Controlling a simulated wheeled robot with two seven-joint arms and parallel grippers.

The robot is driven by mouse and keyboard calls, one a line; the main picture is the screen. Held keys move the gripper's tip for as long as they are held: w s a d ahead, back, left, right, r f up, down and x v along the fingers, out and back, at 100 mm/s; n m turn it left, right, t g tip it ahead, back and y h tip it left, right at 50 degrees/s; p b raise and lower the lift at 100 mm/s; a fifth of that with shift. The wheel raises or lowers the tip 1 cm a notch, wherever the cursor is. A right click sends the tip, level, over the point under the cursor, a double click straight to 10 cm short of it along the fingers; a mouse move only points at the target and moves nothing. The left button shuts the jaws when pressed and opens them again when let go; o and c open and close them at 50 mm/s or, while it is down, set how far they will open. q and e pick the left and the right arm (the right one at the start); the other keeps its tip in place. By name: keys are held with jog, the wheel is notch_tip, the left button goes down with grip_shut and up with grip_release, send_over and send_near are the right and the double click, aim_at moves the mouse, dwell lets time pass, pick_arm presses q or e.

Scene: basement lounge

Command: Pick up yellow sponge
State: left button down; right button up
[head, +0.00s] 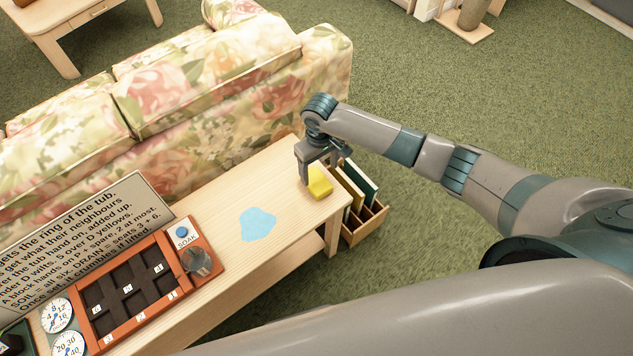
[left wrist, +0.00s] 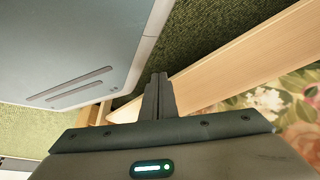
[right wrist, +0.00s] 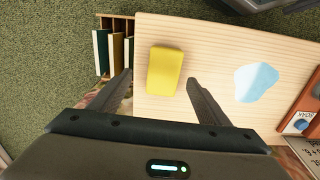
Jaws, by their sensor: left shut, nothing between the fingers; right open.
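The yellow sponge (head: 319,183) lies on the light wooden table (head: 290,190), near its right end. My right gripper (head: 319,170) is above the sponge, pointing down. In the right wrist view the sponge (right wrist: 165,71) shows just ahead of the two open fingers (right wrist: 160,85), roughly between them, with nothing held. Whether the fingers reach down beside it I cannot tell. My left gripper (left wrist: 158,95) is shut and empty in the left wrist view; the head view does not show its fingers.
A blue puddle-like patch (head: 257,223) lies left of the sponge. An orange puzzle box (head: 140,290) and a text board (head: 90,235) stand further left. A rack with dark panels (head: 362,205) adjoins the table's right end. A floral sofa (head: 200,95) stands behind.

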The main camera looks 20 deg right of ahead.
aim_at(316, 180)
pick_arm(q)
jog(key=shift+w, duration=0.1)
pick_arm(e)
jog(key=shift+a+f, duration=0.1)
jog(key=shift+f, duration=0.2)
jog(key=f, duration=0.3)
jog(key=shift+w+a+f+p, duration=0.1)
jog(key=shift+a+f+p, duration=0.25)
jog(key=shift+f, duration=0.45)
pick_arm(q)
jog(key=shift+s+a+f+g, duration=0.15)
jog(key=shift+s+a, duration=0.05)
jog(key=shift+s, duration=0.4)
jog(key=shift+s+a+f+g, duration=0.1)
jog(key=shift+s+a+g, duration=0.05)
jog(key=shift+s, duration=0.45)
jog(key=shift+w, duration=0.1)
pick_arm(e)
jog(key=c, duration=1.1)
